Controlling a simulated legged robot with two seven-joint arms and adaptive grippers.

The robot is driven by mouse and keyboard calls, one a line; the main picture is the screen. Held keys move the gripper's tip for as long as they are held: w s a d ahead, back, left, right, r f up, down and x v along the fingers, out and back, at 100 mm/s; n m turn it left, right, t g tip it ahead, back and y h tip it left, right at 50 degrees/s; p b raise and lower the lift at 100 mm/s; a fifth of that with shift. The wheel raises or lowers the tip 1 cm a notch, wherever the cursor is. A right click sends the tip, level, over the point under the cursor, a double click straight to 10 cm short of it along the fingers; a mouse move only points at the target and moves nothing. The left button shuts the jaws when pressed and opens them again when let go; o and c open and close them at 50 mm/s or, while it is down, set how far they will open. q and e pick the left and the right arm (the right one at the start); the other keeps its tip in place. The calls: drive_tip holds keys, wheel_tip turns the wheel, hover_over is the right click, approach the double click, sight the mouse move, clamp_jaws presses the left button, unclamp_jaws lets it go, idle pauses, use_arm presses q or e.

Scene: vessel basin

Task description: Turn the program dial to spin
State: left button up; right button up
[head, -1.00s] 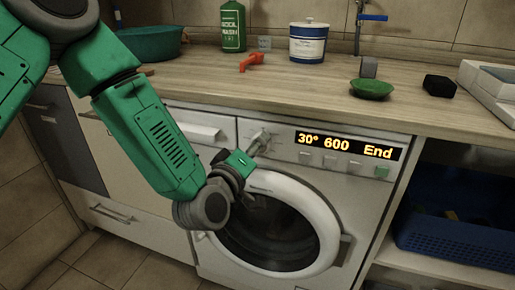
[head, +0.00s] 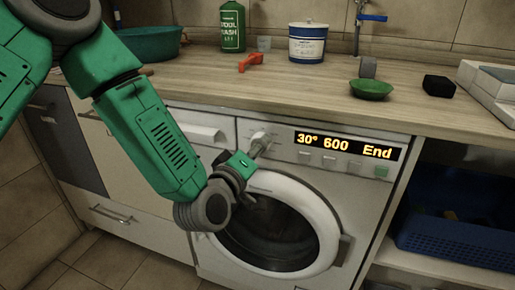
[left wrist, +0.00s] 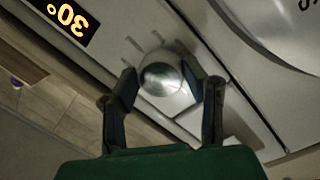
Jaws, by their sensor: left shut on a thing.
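The washing machine (head: 310,180) stands under the worktop with its round door closed. Its display (head: 345,145) reads "30° 600 End". The program dial (head: 258,144) is a silver knob left of the display. In the left wrist view the dial (left wrist: 161,77) sits between the two dark fingers of my left gripper (left wrist: 165,95). In the head view my left gripper (head: 250,155) is at the dial, shut on it and partly covering it. The dial's pointer and its spin mark cannot be read. My right gripper is not in view.
Buttons (head: 330,160) sit below the display. On the worktop (head: 215,80) are a green bottle (head: 232,28), a white and blue tub (head: 308,42), an orange-red item (head: 251,61), a green bowl (head: 371,89) and a black block (head: 439,85). A blue basket (head: 455,240) is on the right.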

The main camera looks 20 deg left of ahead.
use_arm(q)
drive_tip(key=shift+s+f, duration=0.1)
drive_tip(key=shift+f, duration=0.15)
drive_tip(key=o, duration=1.2)
drive_tip(key=shift+c, duration=0.2)
drive_tip(key=shift+r, duration=0.1)
drive_tip(key=s+a, duration=0.1)
drive_tip(key=s, duration=0.6)
drive_tip(key=shift+a, duration=0.15)
drive_tip(key=shift+s, duration=0.1)
